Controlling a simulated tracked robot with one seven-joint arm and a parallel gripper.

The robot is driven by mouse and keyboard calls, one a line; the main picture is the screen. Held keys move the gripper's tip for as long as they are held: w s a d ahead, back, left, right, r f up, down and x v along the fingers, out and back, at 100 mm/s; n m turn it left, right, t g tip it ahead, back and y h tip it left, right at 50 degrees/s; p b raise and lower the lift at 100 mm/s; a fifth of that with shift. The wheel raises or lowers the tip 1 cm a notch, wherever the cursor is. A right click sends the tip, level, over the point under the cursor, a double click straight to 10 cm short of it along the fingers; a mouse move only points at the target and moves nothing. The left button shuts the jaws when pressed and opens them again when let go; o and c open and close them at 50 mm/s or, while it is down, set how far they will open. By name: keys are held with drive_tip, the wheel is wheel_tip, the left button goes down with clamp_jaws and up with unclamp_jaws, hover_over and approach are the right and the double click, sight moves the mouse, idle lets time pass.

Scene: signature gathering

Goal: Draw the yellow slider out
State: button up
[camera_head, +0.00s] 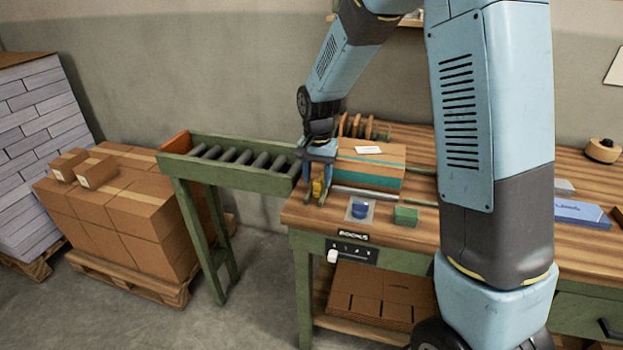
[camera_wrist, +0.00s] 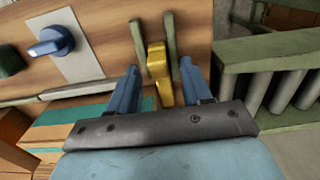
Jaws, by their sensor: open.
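The yellow slider (camera_wrist: 159,73) sits between two green upright guides on the wooden bench top in the wrist view. In the head view the slider (camera_head: 317,188) shows as a small yellow piece near the bench's left end. My gripper (camera_wrist: 160,75) is open, with one blue finger on each side of the slider. I cannot tell whether either finger touches it. In the head view my gripper (camera_head: 318,186) points down over the slider and partly hides it.
A blue knob (camera_head: 360,211) on a pale plate and a green block (camera_head: 405,216) lie right of the slider. A cardboard box (camera_head: 369,164) stands behind. A roller conveyor (camera_head: 228,177) adjoins the bench on the left. Stacked cartons (camera_head: 130,215) stand farther left.

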drive_tip(key=shift+f, duration=0.5)
clamp_jaws()
idle(0.4)
